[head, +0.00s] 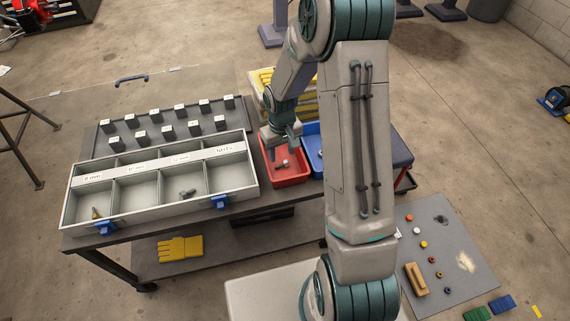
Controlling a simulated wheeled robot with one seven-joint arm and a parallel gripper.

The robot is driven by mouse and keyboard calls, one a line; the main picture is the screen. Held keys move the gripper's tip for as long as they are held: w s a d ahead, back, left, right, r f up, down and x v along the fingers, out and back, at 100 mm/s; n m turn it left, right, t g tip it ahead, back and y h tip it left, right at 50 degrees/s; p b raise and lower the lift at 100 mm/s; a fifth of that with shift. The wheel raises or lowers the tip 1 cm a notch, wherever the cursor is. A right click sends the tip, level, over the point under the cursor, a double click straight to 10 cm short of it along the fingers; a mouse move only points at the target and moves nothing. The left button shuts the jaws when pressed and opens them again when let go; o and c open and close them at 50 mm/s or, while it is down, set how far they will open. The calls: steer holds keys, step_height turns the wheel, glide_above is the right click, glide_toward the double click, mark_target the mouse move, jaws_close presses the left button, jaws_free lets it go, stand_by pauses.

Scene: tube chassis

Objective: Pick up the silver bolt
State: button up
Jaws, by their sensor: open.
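A small silver bolt (281,165) lies in the red bin (301,178) near the middle of the table. My gripper (285,146) points down over the back of the red bin, just above and behind this bolt in the picture. Its jaws are open and look empty. I cannot tell the exact height between fingers and bolt. A second, darker grey bolt-like piece (188,193) lies in a front compartment of the grey divided tray (163,205).
A brass-coloured piece (95,213) lies in the tray's front left compartment. A blue bin (313,148) stands right of the red bin, partly hidden by my arm. Several dark blocks stand on the plate (103,145) behind. Yellow items (264,78) lie at the back.

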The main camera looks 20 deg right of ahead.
mark_target(282, 164)
steer(key=f, duration=0.4)
steer(key=shift+s+f, duration=0.2)
steer(key=shift+f, duration=0.1)
steer(key=shift+c, duration=0.4)
steer(key=c, duration=0.5)
steer(key=shift+r, duration=0.15)
